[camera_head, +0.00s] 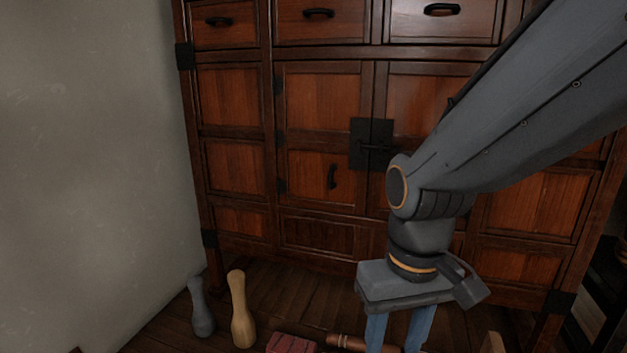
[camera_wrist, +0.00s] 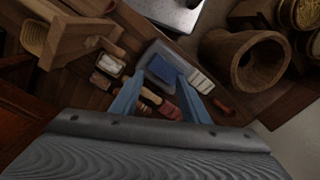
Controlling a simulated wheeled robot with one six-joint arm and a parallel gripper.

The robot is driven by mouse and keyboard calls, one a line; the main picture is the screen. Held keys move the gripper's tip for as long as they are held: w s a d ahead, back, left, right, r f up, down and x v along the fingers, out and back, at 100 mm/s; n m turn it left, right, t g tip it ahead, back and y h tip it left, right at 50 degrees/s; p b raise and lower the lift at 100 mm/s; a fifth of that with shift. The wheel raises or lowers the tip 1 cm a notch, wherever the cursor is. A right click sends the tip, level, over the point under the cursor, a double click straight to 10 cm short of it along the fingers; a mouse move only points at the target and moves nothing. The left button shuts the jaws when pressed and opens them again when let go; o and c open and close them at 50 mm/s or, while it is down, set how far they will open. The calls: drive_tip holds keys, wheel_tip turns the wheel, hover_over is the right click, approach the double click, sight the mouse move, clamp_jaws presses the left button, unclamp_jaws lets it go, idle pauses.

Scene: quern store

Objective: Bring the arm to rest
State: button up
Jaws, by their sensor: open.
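My gripper (camera_head: 397,335) hangs below my arm at the right of centre in the head view, in front of the wooden cabinet (camera_head: 320,190). It points down, with its two blue fingers apart and the lower ends cut off by the frame edge. In the wrist view my gripper (camera_wrist: 160,82) is open, with nothing seen held between the fingers. Beyond the fingers lies a grey tray (camera_wrist: 150,50) with a blue piece in it. Whether the fingers touch anything below is unclear.
A grey pestle-like piece (camera_head: 201,308) and a tan one (camera_head: 241,312) stand by the pale wall (camera_head: 85,170). A red block (camera_head: 291,342) lies at the bottom edge. The wrist view shows a hollow wooden cylinder (camera_wrist: 225,70) and a wooden frame (camera_wrist: 70,42).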

drive_tip(key=d+r+m+p, duration=0.2)
drive_tip(key=d+r+p, duration=0.5)
drive_tip(key=p, duration=0.7)
drive_tip(key=shift+s+d+r, duration=0.3)
drive_tip(key=shift+r, duration=0.45)
